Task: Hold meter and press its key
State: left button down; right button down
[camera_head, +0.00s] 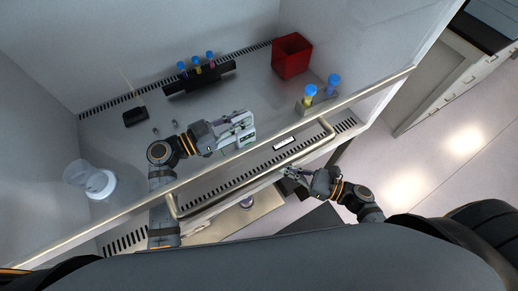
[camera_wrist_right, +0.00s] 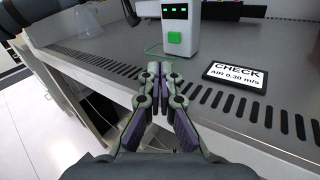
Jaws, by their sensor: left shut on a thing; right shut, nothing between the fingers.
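The meter (camera_head: 245,128) is a pale upright box inside the cabinet. In the right wrist view the meter (camera_wrist_right: 181,15) shows green lights at the top and a green key (camera_wrist_right: 175,37) on its front. My left gripper (camera_head: 232,131) is shut on the meter from its left side; the exact finger contact is hard to see. My right gripper (camera_head: 290,172) is shut and empty, outside the cabinet's front edge. In the right wrist view its fingertips (camera_wrist_right: 160,72) are together, below and in front of the key and apart from it.
A label reading "CHECK AIR 0.30 m/s" (camera_wrist_right: 235,75) lies right of the meter by the slotted front grille (camera_wrist_right: 105,67). A red bin (camera_head: 291,56), a dark tube rack (camera_head: 200,77) and blue-capped tubes (camera_head: 333,82) stand farther away. The cabinet's front rail (camera_head: 350,100) crosses the view.

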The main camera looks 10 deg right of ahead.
jog(key=d+m+g, duration=0.1)
jog(key=m, duration=0.4)
jog(key=d+m+g+y, duration=0.1)
jog(key=m, duration=0.3)
jog(key=d+m, duration=0.1)
jog(key=m, duration=0.4)
jog(key=shift+s+d+m+g, duration=0.15)
jog(key=shift+d+m+g, duration=0.15)
jog(key=shift+g, duration=0.1)
jog(key=x, duration=1)
jog(key=shift+a+r, duration=0.25)
jog(key=shift+r, duration=0.1)
jog(key=w, duration=0.2)
jog(key=shift+w+a, duration=0.25)
jog(key=shift+a, duration=0.15)
jog(key=shift+w+a+f, duration=0.1)
jog(key=shift+w+a, duration=0.1)
jog(key=shift+w, duration=0.3)
